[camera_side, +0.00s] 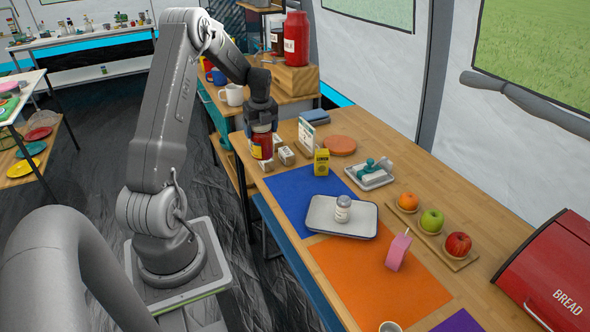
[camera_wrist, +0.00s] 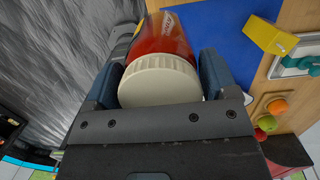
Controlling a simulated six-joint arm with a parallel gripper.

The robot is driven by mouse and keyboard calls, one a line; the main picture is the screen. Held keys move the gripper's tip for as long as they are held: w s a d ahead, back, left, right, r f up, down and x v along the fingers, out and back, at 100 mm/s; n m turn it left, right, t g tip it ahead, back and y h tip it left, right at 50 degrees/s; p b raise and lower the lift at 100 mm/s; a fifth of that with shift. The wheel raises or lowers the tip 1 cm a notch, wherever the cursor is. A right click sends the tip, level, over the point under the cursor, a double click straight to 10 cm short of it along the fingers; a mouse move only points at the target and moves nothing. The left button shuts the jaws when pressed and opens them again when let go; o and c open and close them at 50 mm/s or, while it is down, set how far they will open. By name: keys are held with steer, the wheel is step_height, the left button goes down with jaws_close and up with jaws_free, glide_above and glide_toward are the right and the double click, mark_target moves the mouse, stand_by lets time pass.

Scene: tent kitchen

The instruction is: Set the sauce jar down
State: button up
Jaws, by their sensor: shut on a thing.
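The sauce jar (camera_side: 261,145) is red with a label, and my gripper (camera_side: 261,128) is shut on it at the near left edge of the wooden table. In the wrist view the jar (camera_wrist: 172,38) shows its pale ribbed lid (camera_wrist: 160,82) toward the camera, between the two blue-grey fingers of my gripper (camera_wrist: 160,85). The jar looks roughly upright in the side view. Whether its base touches the table or hangs just above it, I cannot tell.
A yellow carton (camera_side: 321,162) is to the right. A blue mat (camera_side: 290,190) and a metal tray (camera_side: 318,226) lie nearer.

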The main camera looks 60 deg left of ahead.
steer(key=w+d+f, duration=0.4)
steer(key=w+f, duration=0.6)
steer(key=shift+f, duration=0.15)
steer(key=shift+f, duration=0.15)
steer(key=o, duration=1.7)
steer(key=shift+c, duration=0.2)
